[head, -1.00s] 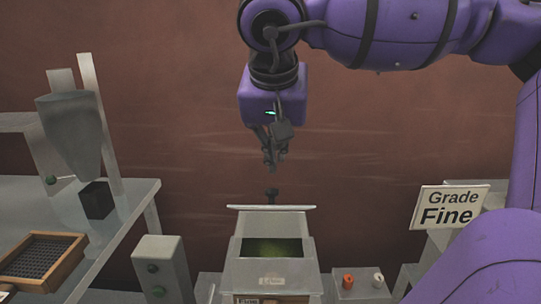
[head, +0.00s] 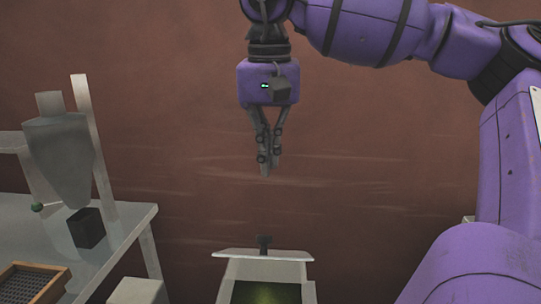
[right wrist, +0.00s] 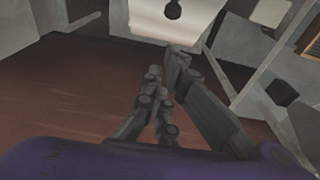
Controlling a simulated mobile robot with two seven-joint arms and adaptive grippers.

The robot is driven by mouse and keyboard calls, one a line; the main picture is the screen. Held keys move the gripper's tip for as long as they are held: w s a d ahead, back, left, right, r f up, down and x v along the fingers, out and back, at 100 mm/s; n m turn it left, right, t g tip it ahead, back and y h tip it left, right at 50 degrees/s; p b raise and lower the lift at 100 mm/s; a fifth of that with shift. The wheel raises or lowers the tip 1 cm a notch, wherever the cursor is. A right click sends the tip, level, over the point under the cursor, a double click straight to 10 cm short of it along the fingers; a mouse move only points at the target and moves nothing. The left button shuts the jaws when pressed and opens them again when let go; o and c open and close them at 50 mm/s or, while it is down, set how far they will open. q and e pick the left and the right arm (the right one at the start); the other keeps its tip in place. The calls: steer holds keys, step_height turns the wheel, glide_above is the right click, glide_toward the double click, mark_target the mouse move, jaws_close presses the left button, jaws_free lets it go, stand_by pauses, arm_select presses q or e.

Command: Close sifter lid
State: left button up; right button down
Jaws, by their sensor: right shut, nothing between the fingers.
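The sifter (head: 292,271) is a pale metal box at the bottom centre of the head view, cut off by the frame edge. Greenish powder shows in its open top. Its lid (head: 240,253) stands raised at the back edge, with a dark knob (head: 264,241) on its far side. My right gripper (head: 266,173) points down, shut and empty, above the knob with a clear gap. In the right wrist view the gripper's fingers (right wrist: 166,62) are together below the lid (right wrist: 150,22) and its knob (right wrist: 173,10). My left gripper is not in view.
At the left is a metal table (head: 125,225) with a grey hopper (head: 62,160), a black block (head: 87,228) and a wood-framed mesh tray (head: 35,285). A grey box (head: 138,291) is at the bottom left. The space around the right gripper is clear before the brown wall.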

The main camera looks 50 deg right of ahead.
mark_target(266, 245)
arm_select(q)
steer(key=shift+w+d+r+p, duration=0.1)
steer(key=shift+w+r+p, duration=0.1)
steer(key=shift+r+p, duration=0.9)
arm_select(e)
step_height(266, 245, down, 10)
steer(key=shift+s+a+f, duration=0.15)
steer(key=shift+s+a, duration=0.3)
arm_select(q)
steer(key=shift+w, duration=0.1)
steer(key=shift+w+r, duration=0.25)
arm_select(e)
steer(key=shift+a, duration=0.1)
